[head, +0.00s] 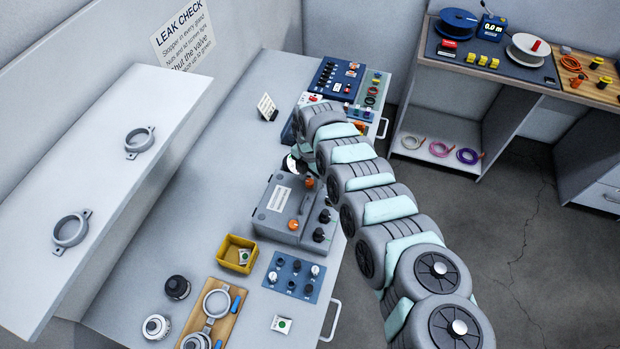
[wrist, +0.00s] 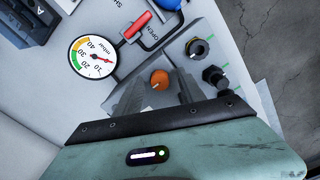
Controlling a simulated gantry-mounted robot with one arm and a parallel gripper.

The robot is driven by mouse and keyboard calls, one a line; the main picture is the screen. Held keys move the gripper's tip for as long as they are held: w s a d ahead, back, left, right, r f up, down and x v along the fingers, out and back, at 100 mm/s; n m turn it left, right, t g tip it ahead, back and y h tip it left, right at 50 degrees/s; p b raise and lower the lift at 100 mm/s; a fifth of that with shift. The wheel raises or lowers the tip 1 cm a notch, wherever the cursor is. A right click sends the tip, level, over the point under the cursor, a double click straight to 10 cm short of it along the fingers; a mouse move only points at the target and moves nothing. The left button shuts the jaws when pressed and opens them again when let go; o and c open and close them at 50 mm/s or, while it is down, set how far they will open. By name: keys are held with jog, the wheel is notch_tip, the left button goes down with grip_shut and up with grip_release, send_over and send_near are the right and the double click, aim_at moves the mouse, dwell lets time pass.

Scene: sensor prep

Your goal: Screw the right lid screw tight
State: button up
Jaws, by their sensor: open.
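The grey sensor box (head: 272,218) stands on the bench with two orange lid screws. The far screw (head: 309,183), nearest my gripper, appears to be the right one; the other screw (head: 293,224) is nearer the front of the picture. In the wrist view an orange screw (wrist: 159,78) sits upright on a grey lid, straight ahead of my gripper (wrist: 160,94). The open fingers reach toward it, one on either side. I cannot tell whether they touch it. In the head view my arm hides most of the gripper.
A round gauge (wrist: 93,57) with its needle near 10 and a red-handled valve (wrist: 137,26) lie close beyond the screw. Black glands (wrist: 214,75) stand to its right. A yellow bin (head: 237,254) and a blue mat (head: 294,277) lie near the box.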

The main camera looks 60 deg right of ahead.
jog(key=shift+c, duration=0.5)
grip_shut()
jog(key=shift+r, duration=0.1)
